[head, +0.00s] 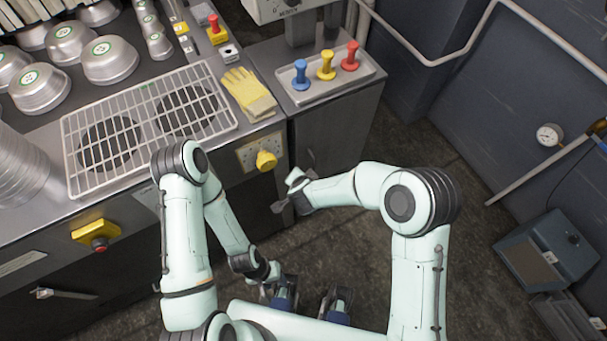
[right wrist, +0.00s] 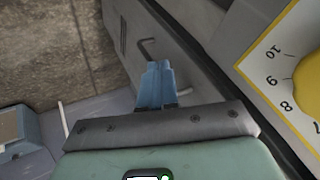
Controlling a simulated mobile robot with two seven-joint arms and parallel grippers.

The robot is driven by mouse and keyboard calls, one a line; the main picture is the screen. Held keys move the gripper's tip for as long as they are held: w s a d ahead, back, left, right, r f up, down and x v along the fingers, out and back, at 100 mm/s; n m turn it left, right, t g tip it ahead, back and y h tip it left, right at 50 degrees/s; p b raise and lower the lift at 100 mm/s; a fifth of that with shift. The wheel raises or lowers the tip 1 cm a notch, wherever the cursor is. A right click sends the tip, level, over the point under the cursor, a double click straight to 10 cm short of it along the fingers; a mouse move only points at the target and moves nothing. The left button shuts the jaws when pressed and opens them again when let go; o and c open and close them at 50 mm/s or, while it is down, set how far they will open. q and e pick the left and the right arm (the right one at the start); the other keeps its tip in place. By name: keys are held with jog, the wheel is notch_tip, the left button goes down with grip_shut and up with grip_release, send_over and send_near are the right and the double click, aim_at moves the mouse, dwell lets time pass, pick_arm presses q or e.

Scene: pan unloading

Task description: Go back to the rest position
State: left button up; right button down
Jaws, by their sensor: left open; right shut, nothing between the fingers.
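In the head view my left gripper (head: 272,284) hangs low in front of the counter, over the dark floor. It is open, with no object seen in it; its fingers are small and partly hidden. My right gripper (head: 287,202) is close to the front of the counter, just below and right of the yellow knob (head: 266,160). In the right wrist view its blue fingers (right wrist: 156,87) are shut together with nothing between them. The dial with the yellow knob (right wrist: 308,82) is at the right edge there, apart from the fingers.
The counter carries a wire rack (head: 150,128), metal bowls (head: 108,62), yellow gloves (head: 248,92) and a tray (head: 364,69) with blue, yellow and red stamp-like pieces. A grey-blue box (head: 547,252) stands at right. Floor between counter and box is clear.

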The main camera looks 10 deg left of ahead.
pick_arm(q)
jog(key=shift+w+r, duration=0.35)
pick_arm(e)
jog(key=v, duration=0.5)
jog(key=shift+w+a, duration=0.1)
jog(key=shift+a, duration=0.2)
jog(key=s+d+f+n+g+p, duration=0.1)
jog(key=s+d+f+g+p, duration=0.3)
jog(key=d+f, duration=0.8)
pick_arm(q)
jog(key=r, duration=0.1)
jog(key=w+r, duration=0.1)
jog(key=r, duration=0.1)
jog(key=shift+w+r, duration=0.25)
pick_arm(e)
jog(key=s+d+f+g, duration=0.2)
jog(key=s+d, duration=0.3)
jog(key=s, duration=0.4)
jog(key=s+d+f+g+y, duration=0.1)
jog(key=s+d, duration=0.4)
jog(key=s, duration=0.5)
jog(key=shift+s+f+n+g+y, duration=0.3)
jog(key=shift+s+f+n+g, duration=0.1)
jog(key=shift+f+g, duration=0.2)
